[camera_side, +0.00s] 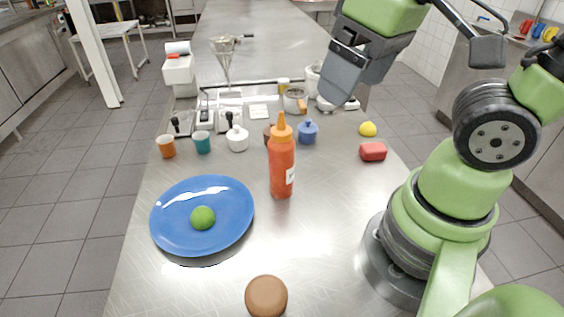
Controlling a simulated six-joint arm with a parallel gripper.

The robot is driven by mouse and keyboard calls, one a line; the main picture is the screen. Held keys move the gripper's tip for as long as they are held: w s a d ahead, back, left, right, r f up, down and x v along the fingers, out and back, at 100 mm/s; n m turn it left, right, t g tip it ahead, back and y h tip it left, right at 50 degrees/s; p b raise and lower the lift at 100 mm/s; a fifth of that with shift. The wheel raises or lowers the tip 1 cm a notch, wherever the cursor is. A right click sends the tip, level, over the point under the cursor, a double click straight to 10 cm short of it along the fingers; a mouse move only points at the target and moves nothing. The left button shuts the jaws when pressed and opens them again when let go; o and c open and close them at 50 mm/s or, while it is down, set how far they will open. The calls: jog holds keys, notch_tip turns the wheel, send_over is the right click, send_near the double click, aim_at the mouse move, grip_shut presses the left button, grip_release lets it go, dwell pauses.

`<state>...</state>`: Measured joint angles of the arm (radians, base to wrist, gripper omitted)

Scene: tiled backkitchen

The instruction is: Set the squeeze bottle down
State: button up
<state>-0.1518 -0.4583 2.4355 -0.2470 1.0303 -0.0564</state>
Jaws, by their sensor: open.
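The squeeze bottle (282,168) is orange-red with an orange pointed nozzle and a small white label. It stands upright on the metal table (335,250), right of the blue plate. My gripper (337,92) is above and to the right of the bottle in the picture, apart from it. It is open, and nothing shows between its fingers.
A blue plate (178,240) holds a green lime (203,217). A brown round object (266,296) is at the front. A red block (373,151) and a yellow lemon (368,129) lie right. Cups, pots and utensils stand behind. The table right of the bottle is clear.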

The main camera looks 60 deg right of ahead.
notch_tip(320, 180, down, 5)
jog(key=n+g+h, duration=0.5)
jog(key=n, duration=0.1)
jog(key=n+t+h, duration=1)
jog(key=n+t, duration=0.2)
jog(key=n, duration=0.8)
send_near(281, 153)
jog(key=x, duration=1.2)
jog(key=shift+w+d, duration=0.1)
jog(key=shift+d, duration=0.1)
jog(key=c, duration=1.2)
